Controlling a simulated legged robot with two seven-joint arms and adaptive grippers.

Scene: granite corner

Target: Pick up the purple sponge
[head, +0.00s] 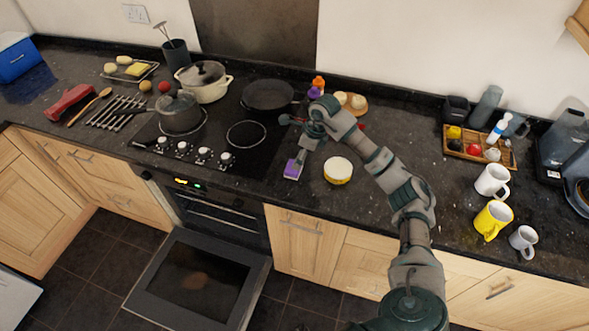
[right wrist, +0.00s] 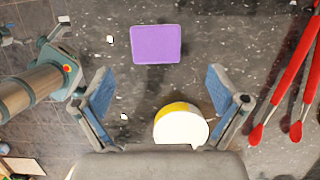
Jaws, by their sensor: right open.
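The purple sponge (head: 291,170) lies on the dark speckled counter near its front edge, just right of the stove. It also shows in the right wrist view (right wrist: 156,44), lying flat and fully visible. My right gripper (head: 293,140) is above the counter beside the sponge, with one finger partly overlapping the sponge in the head view. In the right wrist view its blue-padded fingers (right wrist: 158,82) are open and empty, and the sponge is past the fingertips, between their lines.
A yellow and white round item (head: 338,170) stands right of the sponge. Red tongs (right wrist: 290,85) lie at the right of the right wrist view. A black pan (head: 268,95) sits on the stove (head: 215,150), whose oven door (head: 200,280) hangs open. Mugs (head: 492,220) stand far right.

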